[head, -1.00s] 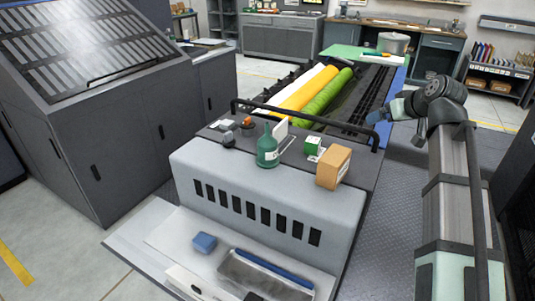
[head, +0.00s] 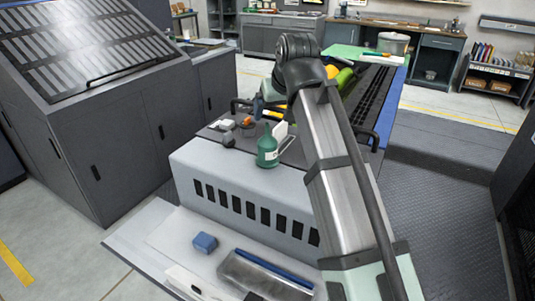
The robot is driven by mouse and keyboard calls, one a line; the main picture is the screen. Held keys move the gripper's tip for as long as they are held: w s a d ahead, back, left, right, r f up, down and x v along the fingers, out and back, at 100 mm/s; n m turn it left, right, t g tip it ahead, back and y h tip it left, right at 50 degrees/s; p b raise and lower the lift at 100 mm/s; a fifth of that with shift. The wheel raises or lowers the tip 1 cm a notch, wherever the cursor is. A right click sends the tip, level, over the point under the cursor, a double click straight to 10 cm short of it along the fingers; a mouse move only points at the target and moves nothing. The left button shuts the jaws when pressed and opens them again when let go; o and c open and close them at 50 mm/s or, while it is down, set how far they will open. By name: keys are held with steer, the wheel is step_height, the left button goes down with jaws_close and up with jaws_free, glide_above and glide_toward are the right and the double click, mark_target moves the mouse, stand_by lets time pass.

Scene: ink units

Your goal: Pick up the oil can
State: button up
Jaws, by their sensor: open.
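The oil can (head: 267,151) is a dark green bottle with a narrow spout and a pale label. It stands upright on the flat top of the grey machine housing (head: 240,183). My gripper (head: 257,107) shows small, with a blue part, behind and slightly left of the can's spout in the picture. It is open and apart from the can's body; its fingertips are hard to make out. My arm comes up from the lower right and covers part of the housing top.
A white upright card stands just right of the can, and an orange knob (head: 247,122) and a small grey item (head: 228,140) stand left of it. A blue block (head: 205,243) lies on the lower shelf. Coloured rollers behind are partly hidden by my arm.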

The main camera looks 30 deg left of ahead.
mark_target(267, 134)
steer(key=x, duration=0.8)
steer(key=shift+s+a+f, duration=0.1)
steer(key=shift+a+f, duration=0.15)
steer(key=shift+a, duration=0.1)
steer(key=shift+x, duration=2.6)
steer(key=shift+s+d+f, duration=0.1)
steer(key=shift+s+d, duration=0.05)
steer(key=shift+c, duration=0.3)
jaws_close()
